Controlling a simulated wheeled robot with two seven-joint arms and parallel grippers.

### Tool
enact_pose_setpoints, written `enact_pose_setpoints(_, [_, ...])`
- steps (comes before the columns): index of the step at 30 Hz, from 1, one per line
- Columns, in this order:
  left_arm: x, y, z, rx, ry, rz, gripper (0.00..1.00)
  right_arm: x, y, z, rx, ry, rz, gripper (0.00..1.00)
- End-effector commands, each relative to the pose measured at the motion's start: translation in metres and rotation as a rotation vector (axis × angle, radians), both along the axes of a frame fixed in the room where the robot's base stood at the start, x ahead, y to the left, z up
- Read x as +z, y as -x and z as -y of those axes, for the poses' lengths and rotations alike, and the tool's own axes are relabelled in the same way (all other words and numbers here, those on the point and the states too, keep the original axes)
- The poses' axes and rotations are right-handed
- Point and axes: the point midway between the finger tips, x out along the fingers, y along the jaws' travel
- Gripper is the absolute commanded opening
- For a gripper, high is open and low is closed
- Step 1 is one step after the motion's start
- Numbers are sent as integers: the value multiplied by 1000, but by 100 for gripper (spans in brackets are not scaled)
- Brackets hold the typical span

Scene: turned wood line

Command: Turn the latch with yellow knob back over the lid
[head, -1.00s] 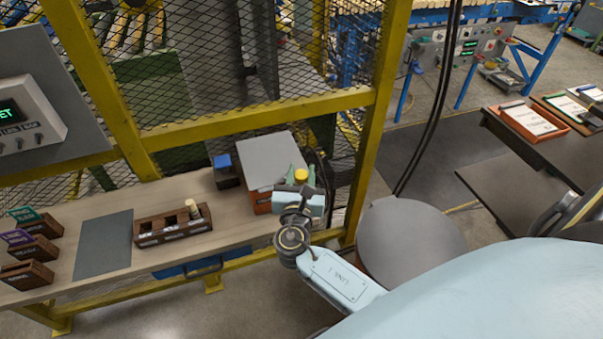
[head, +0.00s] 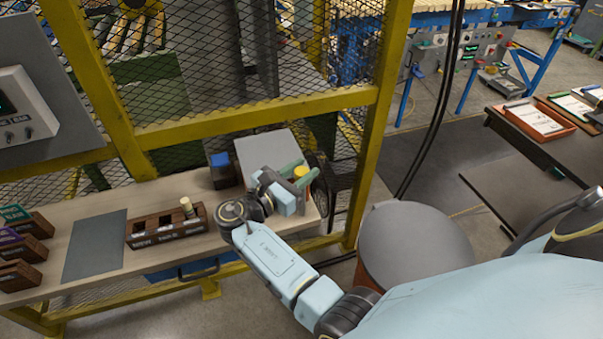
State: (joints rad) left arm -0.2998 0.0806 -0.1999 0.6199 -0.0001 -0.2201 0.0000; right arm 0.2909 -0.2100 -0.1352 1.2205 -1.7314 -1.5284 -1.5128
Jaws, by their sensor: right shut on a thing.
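The box with a grey lid (head: 262,147) stands at the right end of the wooden bench. The latch's yellow knob (head: 301,171) shows at the lid's right front corner. My right gripper (head: 302,174) is shut on the yellow knob, with a green finger on either side of it. The latch's arm under the knob is hidden by the gripper, so its angle to the lid cannot be told. My right wrist and forearm cover the front of the box. My left gripper is not in view.
A small dark holder with a blue top (head: 221,160) stands just left of the box. A slotted wooden rack (head: 165,232) holds a pale peg (head: 187,207). A grey mat (head: 95,247) lies further left. A yellow-framed mesh fence (head: 255,117) rises behind the bench.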

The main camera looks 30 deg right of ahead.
Motion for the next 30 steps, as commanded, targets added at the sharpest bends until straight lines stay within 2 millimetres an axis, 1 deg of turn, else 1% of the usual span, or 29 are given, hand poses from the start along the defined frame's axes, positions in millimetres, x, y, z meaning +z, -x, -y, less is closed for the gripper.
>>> enact_pose_setpoints(15, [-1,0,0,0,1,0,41,1,0,1,-20,2,3,9])
enact_pose_setpoints(16, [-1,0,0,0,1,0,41,1,0,1,-20,2,3,34])
enact_pose_setpoints(20, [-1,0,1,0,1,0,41,1,0,1,-19,1,2,51])
enact_pose_setpoints(27, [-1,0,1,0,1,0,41,0,0,0,-19,1,1,52])
enact_pose_setpoints(30, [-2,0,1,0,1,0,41,0,1,-4,-18,0,1,52])
